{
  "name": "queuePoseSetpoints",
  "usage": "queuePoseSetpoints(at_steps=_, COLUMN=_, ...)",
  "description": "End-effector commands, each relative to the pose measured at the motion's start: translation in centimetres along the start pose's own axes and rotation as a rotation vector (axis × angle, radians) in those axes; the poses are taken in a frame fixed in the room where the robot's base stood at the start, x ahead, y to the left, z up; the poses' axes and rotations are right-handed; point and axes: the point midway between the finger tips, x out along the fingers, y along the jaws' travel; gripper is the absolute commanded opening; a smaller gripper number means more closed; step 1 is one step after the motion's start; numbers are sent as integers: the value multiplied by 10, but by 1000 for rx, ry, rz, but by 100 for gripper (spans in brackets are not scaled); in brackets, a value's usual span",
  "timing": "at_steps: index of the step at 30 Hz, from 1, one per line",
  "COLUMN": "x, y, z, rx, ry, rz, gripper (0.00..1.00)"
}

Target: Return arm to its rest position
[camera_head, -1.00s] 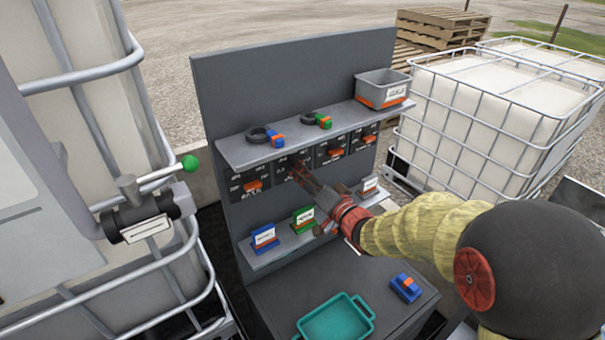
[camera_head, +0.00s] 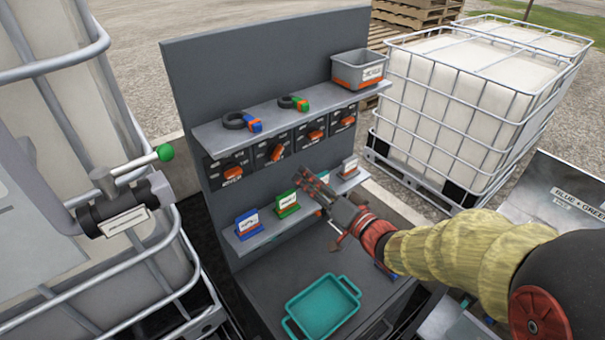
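My gripper (camera_head: 312,186) is at the end of my arm, which reaches in from the right. It hangs in front of the lower shelf (camera_head: 262,236), near the green card holder (camera_head: 287,204). The fingers point up and left toward the panel and look apart, with nothing seen between them.
A row of dark boxes with orange handles (camera_head: 276,153) sits under the upper shelf (camera_head: 220,136). A grey bin (camera_head: 359,70) stands on that shelf. A teal tray (camera_head: 322,306) lies on the worktop. Caged white tanks (camera_head: 460,90) stand at right and left. A green-knobbed valve (camera_head: 166,152) juts out at left.

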Motion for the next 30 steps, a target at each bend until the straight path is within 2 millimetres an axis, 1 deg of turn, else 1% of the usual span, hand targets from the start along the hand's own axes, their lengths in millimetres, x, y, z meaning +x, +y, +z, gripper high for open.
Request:
queuePoseSetpoints(at_steps=14, x=-1, y=0, z=0, rx=-1, ry=0, rz=0, gripper=30)
queuePoseSetpoints(at_steps=17, x=-1, y=2, z=1, rx=-35, ry=-3, rz=7, gripper=30)
queuePoseSetpoints(at_steps=20, x=-3, y=25, z=8, rx=-115, ry=-36, rz=91, gripper=30)
queuePoseSetpoints(at_steps=23, x=-12, y=67, z=21, rx=-201, ry=-94, rz=242, gripper=30)
queuePoseSetpoints(at_steps=24, x=-19, y=85, z=26, rx=-234, ry=-125, rz=312, gripper=30)
queuePoseSetpoints(at_steps=26, x=-32, y=109, z=31, rx=-283, ry=-173, rz=413, gripper=30)
queuePoseSetpoints(at_steps=27, x=-42, y=122, z=32, rx=-312, ry=-205, rz=478, gripper=30)
queuePoseSetpoints(at_steps=29, x=-59, y=138, z=33, rx=-352, ry=-256, rz=568, gripper=30)
queuePoseSetpoints(at_steps=30, x=-71, y=147, z=34, rx=-374, ry=-290, rz=625, gripper=30)
